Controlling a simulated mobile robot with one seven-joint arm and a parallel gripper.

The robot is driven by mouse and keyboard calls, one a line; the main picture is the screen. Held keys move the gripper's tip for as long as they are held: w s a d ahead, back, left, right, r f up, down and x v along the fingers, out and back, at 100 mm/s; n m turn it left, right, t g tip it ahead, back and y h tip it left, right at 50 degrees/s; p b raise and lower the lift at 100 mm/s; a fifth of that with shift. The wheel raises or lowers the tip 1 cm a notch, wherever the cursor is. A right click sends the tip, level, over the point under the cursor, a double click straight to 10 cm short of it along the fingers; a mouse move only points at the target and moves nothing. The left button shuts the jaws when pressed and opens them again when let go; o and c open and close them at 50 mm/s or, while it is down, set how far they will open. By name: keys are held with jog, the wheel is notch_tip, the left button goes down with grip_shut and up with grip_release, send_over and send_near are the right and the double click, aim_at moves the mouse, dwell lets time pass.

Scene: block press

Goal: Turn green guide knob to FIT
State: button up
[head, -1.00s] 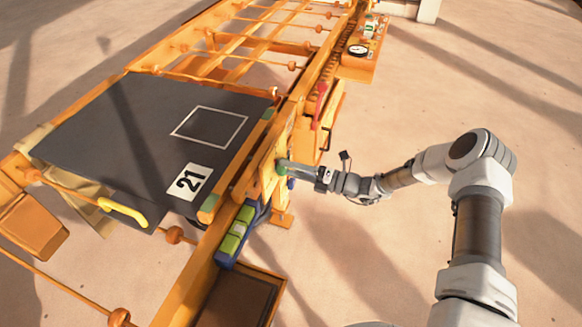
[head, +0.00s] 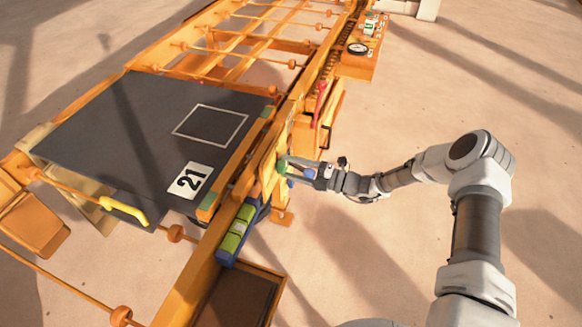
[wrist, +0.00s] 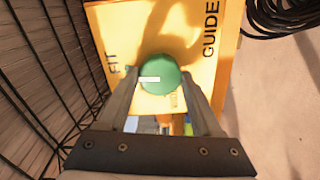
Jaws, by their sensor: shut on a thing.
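The green guide knob (wrist: 165,72) sits on a yellow-orange panel (wrist: 205,55) marked GUIDE. A short white mark lies on the left part of its face, on the side towards the FIT label (wrist: 112,62). Another small label below the knob is too small to read. My gripper (wrist: 163,80) is shut on the knob, one finger on each side. In the head view, the knob (head: 282,166) shows at the tips of my gripper (head: 286,167), on the side of the orange press frame.
A blue holder with green blocks (head: 237,228) is below the knob. A red lever (head: 320,100) stands behind. In the wrist view, a dark grid wall (wrist: 45,70) is close on the left.

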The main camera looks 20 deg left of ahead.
jog(key=shift+s+f, duration=0.1)
jog(key=o, duration=1.4)
jog(key=shift+c, duration=0.2)
jog(key=s+d+p, duration=0.1)
jog(key=d, duration=1.6)
jog(key=shift+s+d+p, duration=0.15)
jog(key=shift+d+p, duration=0.05)
jog(key=shift+p, duration=0.15)
